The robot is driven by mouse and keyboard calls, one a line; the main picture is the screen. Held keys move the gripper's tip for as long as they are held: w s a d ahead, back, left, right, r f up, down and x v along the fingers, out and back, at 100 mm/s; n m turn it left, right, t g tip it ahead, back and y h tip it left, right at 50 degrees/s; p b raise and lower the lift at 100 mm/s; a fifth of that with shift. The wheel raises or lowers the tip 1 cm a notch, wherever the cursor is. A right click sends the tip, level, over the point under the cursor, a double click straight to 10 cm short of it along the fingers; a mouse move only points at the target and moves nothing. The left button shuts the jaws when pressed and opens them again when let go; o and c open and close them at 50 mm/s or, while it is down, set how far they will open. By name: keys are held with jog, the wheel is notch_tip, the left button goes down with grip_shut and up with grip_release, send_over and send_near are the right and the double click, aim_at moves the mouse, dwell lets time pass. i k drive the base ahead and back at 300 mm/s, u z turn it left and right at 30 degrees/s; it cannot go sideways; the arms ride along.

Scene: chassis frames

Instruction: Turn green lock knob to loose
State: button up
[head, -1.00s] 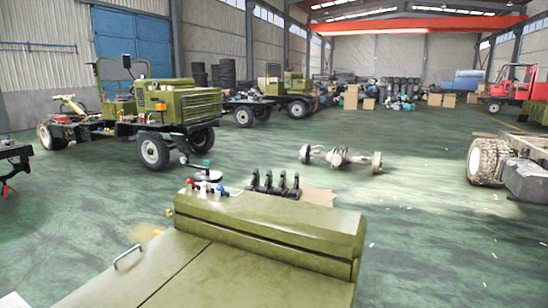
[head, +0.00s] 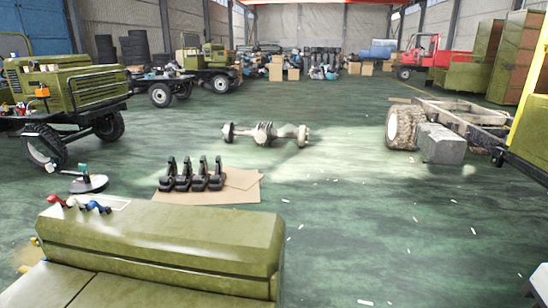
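I cannot make out a green lock knob for certain in the head view. A small teal-topped part (head: 83,169) stands on a dark round base (head: 88,184) on the floor at the left; it is too small to identify. Small red (head: 56,200) and blue (head: 97,206) handles sit at the left end of a long olive-green metal body (head: 160,238) in the foreground, with a pale one between them. My gripper is not in view.
Several black upright parts (head: 190,175) stand on cardboard (head: 240,188) behind the olive body. An axle (head: 264,133) lies mid-floor. A green truck (head: 75,88) is at left, a bare chassis (head: 440,138) at right. The floor at centre right is mostly clear.

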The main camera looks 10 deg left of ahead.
aim_at(84, 168)
jog(key=i, duration=4.3)
jog(key=u, duration=2.55)
jog(key=i, duration=2.7)
jog(key=u, duration=1.25)
